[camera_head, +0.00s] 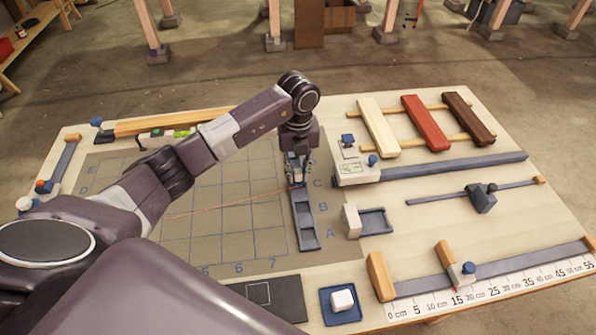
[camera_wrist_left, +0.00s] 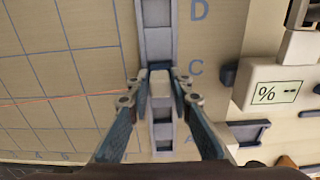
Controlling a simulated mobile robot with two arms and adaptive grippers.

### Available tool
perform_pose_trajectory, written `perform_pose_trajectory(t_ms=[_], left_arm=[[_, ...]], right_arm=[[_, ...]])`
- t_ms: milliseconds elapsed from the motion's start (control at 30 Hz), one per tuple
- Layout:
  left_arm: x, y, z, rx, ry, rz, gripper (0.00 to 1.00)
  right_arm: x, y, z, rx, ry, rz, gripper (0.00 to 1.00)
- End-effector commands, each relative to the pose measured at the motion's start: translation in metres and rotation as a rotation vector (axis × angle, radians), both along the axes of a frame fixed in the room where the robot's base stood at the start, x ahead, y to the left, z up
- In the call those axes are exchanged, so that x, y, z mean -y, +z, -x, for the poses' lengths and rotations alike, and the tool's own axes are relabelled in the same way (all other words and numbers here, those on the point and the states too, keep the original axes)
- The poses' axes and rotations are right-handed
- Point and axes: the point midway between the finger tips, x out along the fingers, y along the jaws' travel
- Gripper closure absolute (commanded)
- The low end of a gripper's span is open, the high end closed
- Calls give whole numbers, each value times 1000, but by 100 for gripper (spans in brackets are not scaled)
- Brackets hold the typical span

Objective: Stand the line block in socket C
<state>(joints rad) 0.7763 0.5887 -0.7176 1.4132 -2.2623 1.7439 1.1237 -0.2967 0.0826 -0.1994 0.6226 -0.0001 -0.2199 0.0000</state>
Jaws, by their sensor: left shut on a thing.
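My left gripper (camera_head: 298,172) points down over the dark socket strip (camera_head: 305,221) at the grid's right edge, by the letter C. In the left wrist view the left gripper (camera_wrist_left: 160,92) is shut on a small pale block, the line block (camera_wrist_left: 160,86), in line with the strip and close to the letter C (camera_wrist_left: 196,68). Socket C is mostly hidden under the block and fingers. I cannot tell whether the block's foot is seated in it. A thin red line (camera_head: 235,202) runs across the grid toward the gripper. My right gripper is not in view.
A pale block with a grey tray (camera_head: 373,222) lies right of the strip. A white cube sits on a blue tray (camera_head: 326,311) in front. A percent meter (camera_head: 351,172) and a rack of three laths (camera_head: 425,124) stand farther right. The grid board (camera_head: 203,245) is mostly clear.

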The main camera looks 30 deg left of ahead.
Motion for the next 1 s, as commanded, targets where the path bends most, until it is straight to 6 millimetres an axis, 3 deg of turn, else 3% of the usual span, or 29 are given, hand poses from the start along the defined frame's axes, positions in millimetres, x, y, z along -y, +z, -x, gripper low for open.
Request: perform_pose_trajectory(t_ms=[133, 433, 467, 600, 1000], left_arm=[[0, -7, 0, 2, -1, 1, 100], [0, -11, 0, 1, 0, 0, 100], [0, -10, 0, 1, 0, 0, 78], [0, -9, 0, 1, 0, 0, 63], [0, -2, -1, 4, -1, 0, 63]], right_arm=[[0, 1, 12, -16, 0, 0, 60], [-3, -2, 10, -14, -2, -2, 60], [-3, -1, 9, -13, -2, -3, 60], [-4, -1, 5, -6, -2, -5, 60], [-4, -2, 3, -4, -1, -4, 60]])
